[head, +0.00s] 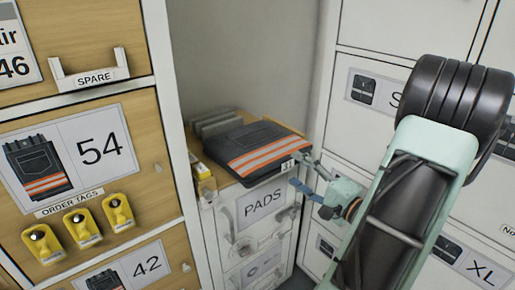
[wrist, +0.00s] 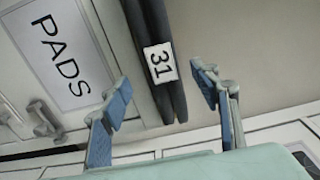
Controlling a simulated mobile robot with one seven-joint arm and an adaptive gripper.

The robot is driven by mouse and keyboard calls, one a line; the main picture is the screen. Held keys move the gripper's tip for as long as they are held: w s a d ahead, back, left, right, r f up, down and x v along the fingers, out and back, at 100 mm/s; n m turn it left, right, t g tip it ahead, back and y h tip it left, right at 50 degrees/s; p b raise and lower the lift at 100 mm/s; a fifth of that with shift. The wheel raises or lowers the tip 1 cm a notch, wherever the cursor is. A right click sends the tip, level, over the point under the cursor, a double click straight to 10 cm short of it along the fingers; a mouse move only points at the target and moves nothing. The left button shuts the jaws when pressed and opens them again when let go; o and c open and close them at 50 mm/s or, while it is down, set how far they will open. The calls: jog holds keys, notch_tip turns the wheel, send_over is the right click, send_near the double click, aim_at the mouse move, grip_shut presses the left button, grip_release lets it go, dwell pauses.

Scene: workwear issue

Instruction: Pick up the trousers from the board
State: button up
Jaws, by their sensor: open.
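The trousers (head: 256,144) are dark, folded flat, with orange and pale reflective stripes. They lie on a tan top (head: 214,174), apparently the board, above the PADS drawer. A small white tag is at their right front corner. My gripper (head: 298,172) is open at that corner, coming from the right. In the wrist view the dark folded edge of the trousers (wrist: 155,35), with a tag reading 31 (wrist: 160,62), stands between the two open blue fingers (wrist: 162,78). A gap shows on each side; neither finger visibly touches the cloth.
The PADS drawer (head: 263,203) has handles below the trousers. A stack of grey items (head: 217,124) lies behind them. A wooden drawer front with yellow order tags (head: 82,225) is at left; white drawers (head: 350,140) stand close at right.

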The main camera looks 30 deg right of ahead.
jog(key=b, duration=0.1)
send_near(257, 147)
jog(key=w+d+f, duration=0.1)
jog(key=w+d, duration=0.1)
jog(key=w+d+f, duration=0.1)
jog(key=w, duration=0.1)
jog(key=shift+d+f, duration=0.25)
jog(key=shift+d, duration=0.1)
grip_shut()
jog(key=shift+r, duration=0.1)
